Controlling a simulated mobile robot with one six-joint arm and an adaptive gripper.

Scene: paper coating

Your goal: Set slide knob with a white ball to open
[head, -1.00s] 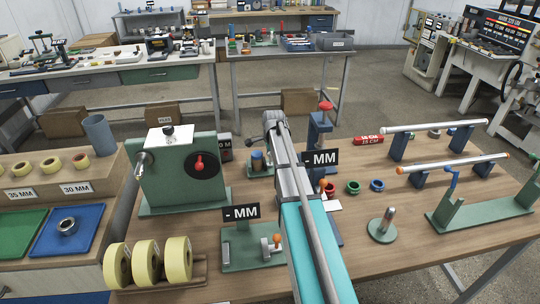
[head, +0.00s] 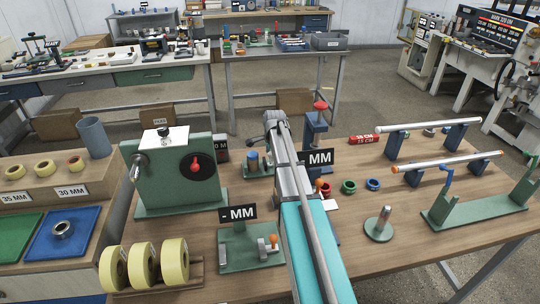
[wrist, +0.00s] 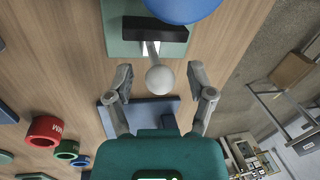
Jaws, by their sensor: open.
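The white ball knob (wrist: 159,80) shows in the wrist view at the end of a short pale shaft (wrist: 151,49). The shaft comes out from a dark block (wrist: 155,30) on a green base (wrist: 118,12). My gripper (wrist: 160,75) is open, with one finger on each side of the ball. Gaps show between the ball and both fingers, so I see no contact. In the head view the knob is not clearly visible, as my arm's end hides much of that area.
A blue rounded part (wrist: 183,8) lies close beyond the block. A blue-grey plate (wrist: 158,108) is under the gripper. Red (head: 323,188), green (head: 348,187) and blue (head: 373,184) rings stand to the right of my arm. A green machine (head: 150,185) with a red knob stands left.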

